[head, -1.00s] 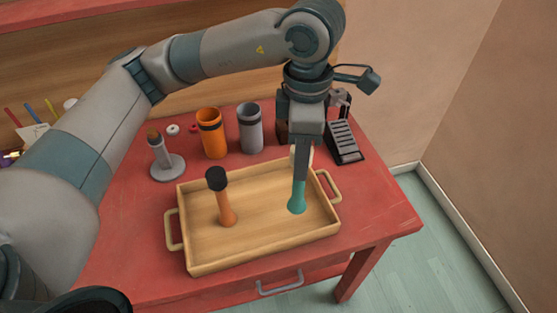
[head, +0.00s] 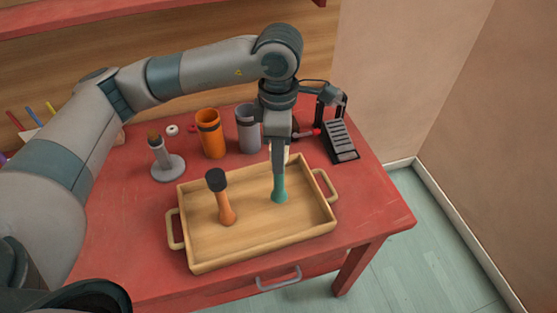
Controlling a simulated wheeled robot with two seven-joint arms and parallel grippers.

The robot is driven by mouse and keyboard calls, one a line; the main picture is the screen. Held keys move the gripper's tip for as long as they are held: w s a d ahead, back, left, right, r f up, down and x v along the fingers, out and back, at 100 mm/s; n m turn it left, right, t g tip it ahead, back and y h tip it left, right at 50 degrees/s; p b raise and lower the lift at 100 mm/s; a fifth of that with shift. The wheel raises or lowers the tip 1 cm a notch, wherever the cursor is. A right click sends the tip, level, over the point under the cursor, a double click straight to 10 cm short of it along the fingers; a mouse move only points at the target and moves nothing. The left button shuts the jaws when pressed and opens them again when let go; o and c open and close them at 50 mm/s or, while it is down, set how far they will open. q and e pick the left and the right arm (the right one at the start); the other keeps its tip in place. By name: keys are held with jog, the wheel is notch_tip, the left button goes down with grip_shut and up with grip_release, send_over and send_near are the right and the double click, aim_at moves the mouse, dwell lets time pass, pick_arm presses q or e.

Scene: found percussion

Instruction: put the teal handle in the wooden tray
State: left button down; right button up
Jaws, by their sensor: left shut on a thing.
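The teal handle (head: 279,190) is held upright by my left gripper (head: 278,160), which is shut on its upper part. Its flared lower end shows over the right half of the wooden tray (head: 208,264), towards the back. I cannot tell whether it touches the tray floor. The tray is light wood with a loop handle at each end and lies on the red table. An orange handle with a black top (head: 223,198) stands in the left half of the tray. My right gripper is not in view.
Behind the tray stand an orange cup (head: 210,135), a grey cup (head: 249,130) and a grey post on a round base (head: 166,162). A black slotted device (head: 341,142) is at the back right. The red table (head: 375,215) is clear right of the tray.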

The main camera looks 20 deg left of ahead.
aim_at(279, 177)
pick_arm(q)
notch_tip(279, 177, down, 3)
jog(key=shift+f+p, duration=0.1)
jog(key=shift+p, duration=0.5)
jog(key=shift+f+b, duration=0.15)
jog(key=shift+b, duration=0.15)
jog(key=c, duration=1.3)
grip_release()
